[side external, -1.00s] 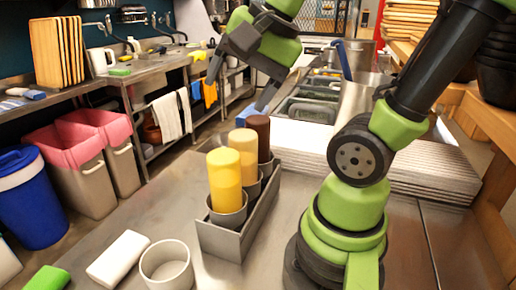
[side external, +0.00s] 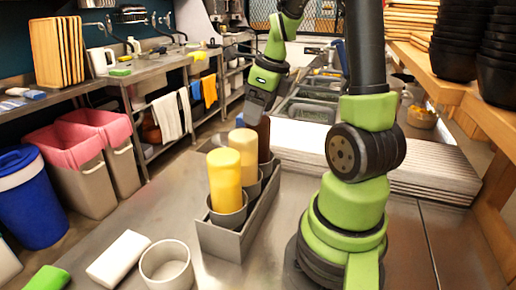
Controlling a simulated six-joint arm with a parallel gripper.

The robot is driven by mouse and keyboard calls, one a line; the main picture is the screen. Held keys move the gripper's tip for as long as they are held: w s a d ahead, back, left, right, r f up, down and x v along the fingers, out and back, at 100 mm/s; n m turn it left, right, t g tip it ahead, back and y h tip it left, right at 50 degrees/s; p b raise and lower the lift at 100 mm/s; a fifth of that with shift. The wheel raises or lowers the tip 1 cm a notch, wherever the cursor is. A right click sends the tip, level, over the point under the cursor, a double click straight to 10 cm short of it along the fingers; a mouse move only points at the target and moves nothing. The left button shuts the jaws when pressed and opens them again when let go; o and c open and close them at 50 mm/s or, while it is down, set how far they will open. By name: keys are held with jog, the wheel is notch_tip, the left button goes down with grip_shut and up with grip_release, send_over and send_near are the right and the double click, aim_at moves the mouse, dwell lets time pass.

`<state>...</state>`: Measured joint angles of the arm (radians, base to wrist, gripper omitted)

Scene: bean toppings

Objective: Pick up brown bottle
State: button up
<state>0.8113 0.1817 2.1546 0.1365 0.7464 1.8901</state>
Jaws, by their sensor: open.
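The brown bottle (side external: 264,140) stands upright at the far end of a grey metal holder (side external: 240,232) on the steel counter. A tan bottle (side external: 243,148) and a yellow bottle (side external: 226,176) stand in front of it in the same holder. My gripper (side external: 258,112) points down at the top of the brown bottle, and its fingers overlap the bottle's upper end in the picture. The gripper is open. I cannot tell whether the fingers touch the bottle. The bottle's top is partly hidden by the gripper.
A white round cup (side external: 166,265), a white block (side external: 118,258) and a green block (side external: 46,279) are at the front left of the counter. Stacked pale trays (side external: 430,178) lie behind my base. Food bins (side external: 305,108) stand at the back.

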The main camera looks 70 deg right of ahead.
jog(key=x, duration=0.3)
jog(key=s+x, duration=0.1)
jog(key=x, duration=0.1)
jog(key=shift+d+f, duration=0.15)
jog(key=shift+c, duration=0.4)
jog(key=shift+c, duration=1.4)
jog(key=shift+w+r, duration=0.1)
jog(key=shift+r, duration=0.1)
notch_tip(320, 180, up, 18)
jog(key=shift+o, duration=0.4)
jog(key=shift+f, duration=0.15)
